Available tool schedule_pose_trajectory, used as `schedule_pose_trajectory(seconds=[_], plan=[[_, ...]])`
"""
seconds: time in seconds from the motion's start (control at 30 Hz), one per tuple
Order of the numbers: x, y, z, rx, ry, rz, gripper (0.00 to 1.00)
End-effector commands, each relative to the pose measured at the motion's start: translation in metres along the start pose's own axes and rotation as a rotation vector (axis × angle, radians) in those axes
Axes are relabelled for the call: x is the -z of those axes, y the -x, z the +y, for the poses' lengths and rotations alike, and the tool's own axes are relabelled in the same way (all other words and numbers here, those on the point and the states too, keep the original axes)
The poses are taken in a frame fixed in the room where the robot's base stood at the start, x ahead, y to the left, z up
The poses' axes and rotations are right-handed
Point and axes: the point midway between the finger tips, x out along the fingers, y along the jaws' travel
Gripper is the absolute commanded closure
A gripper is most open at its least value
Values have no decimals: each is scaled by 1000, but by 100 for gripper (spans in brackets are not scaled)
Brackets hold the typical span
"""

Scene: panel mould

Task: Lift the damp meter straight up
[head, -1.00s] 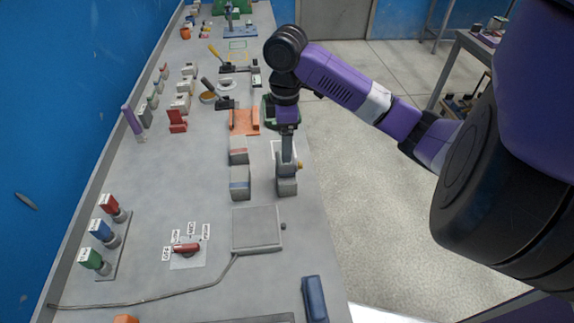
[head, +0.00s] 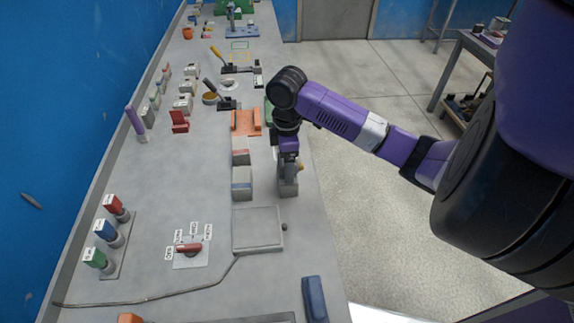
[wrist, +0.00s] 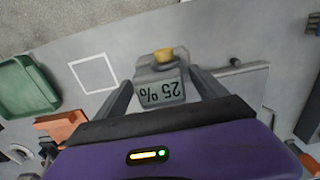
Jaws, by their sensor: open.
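The damp meter (wrist: 160,88) is a grey block with a yellow knob and a display reading "25 %", seen upside down in the wrist view. It stands on the bench in the head view (head: 288,187), partly hidden behind my gripper. My gripper (wrist: 162,84) is open, with one finger on each side of the meter. I cannot tell whether the fingers touch it.
Two grey blocks with coloured bands (head: 241,178) stand just left of the meter. A flat grey box (head: 257,229) lies in front of it. An orange holder (head: 245,122) and a green tray (wrist: 28,86) are close by. A white square outline (wrist: 93,73) marks bare bench.

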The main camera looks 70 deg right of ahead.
Motion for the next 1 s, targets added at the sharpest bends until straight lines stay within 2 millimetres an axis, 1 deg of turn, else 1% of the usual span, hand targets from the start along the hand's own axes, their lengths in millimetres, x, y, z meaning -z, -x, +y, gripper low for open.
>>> schedule_pose_trajectory(seconds=[0.03,0.07,0.2,0.27,0.3,0.43,0.77,0.87,1.0], plan=[[0,0,0,0,0,0,22],[0,0,0,0,0,0,28],[0,0,0,0,0,0,55],[0,0,0,0,0,0,67],[0,0,0,0,0,0,75],[0,0,0,-1,0,0,100],[0,3,0,-2,0,1,100],[0,9,1,-3,0,2,100],[1,25,1,-4,2,2,100]])
